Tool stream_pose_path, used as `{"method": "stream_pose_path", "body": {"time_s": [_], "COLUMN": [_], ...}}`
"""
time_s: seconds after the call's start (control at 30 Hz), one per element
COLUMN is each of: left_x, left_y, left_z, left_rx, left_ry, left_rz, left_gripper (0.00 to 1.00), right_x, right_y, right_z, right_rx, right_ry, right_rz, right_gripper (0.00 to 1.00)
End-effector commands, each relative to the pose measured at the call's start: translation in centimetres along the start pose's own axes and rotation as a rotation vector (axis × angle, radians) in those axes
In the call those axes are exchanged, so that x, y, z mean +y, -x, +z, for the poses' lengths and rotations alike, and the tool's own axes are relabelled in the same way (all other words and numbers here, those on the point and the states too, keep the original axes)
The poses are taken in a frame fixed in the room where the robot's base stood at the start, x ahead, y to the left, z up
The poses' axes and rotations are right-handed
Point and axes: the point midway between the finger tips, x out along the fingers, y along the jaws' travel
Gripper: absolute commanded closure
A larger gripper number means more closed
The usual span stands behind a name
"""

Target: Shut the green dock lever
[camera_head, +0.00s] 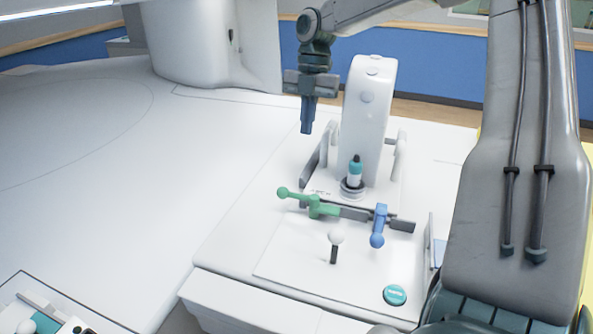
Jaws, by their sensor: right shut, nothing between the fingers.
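The green dock lever (312,203) is on the white dock unit, with its handle and round knob pointing left. A blue lever (379,226) beside it to the right has its knob pointing toward the front. My right gripper (307,129) is shut and empty, pointing down above the surface behind the green lever and left of the white upright post (368,110). It is clear of the green lever. My left gripper is not in view.
A white-knobbed stick (335,241) stands in front of the levers. A teal button (395,295) is at the front right. A teal-topped plug (355,172) stands behind the levers. The broad white surface (140,210) at left is clear.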

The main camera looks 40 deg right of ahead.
Motion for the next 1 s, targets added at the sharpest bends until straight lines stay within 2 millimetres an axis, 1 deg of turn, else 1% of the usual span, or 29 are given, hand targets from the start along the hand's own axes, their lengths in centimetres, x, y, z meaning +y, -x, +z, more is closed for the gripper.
{"method": "stream_pose_path", "body": {"time_s": [0.4,0.53,0.67,1.0], "left_x": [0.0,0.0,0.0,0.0], "left_y": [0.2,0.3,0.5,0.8], "left_z": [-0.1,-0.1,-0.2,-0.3], "left_rx": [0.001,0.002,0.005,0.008], "left_ry": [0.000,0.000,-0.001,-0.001], "left_rz": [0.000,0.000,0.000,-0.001], "left_gripper": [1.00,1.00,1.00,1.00], "right_x": [0.0,0.0,0.0,-0.1], "right_y": [-0.1,-0.8,-2.8,-10.0], "right_z": [0.0,0.1,0.0,0.0], "right_rx": [0.000,0.001,0.003,0.003], "right_ry": [0.000,0.000,0.001,0.000], "right_rz": [0.000,-0.001,-0.002,-0.004], "right_gripper": [1.00,1.00,1.00,1.00]}}
